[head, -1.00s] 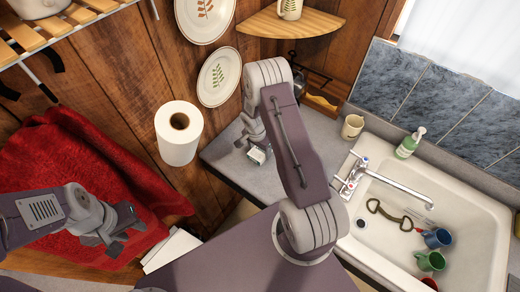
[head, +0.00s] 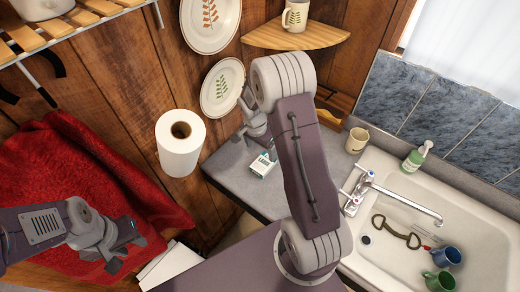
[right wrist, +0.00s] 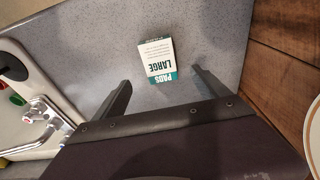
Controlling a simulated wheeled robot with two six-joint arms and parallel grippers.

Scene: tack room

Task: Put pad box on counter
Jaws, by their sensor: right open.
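The pad box (head: 263,166), a small white and green carton, rests on the grey counter (head: 232,176) left of the sink. In the right wrist view the pad box (right wrist: 157,60) shows "PADS LARGE" lettering and lies on the speckled counter, ahead of the open fingers and apart from them.
A white sink (head: 480,215) with a tap (head: 400,200), several mugs and a bit lies to the right. A beige mug (head: 357,140) and soap bottle (head: 416,157) stand along the counter's back. A paper roll (head: 180,143) hangs left; a wooden shelf (head: 300,36) is above.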

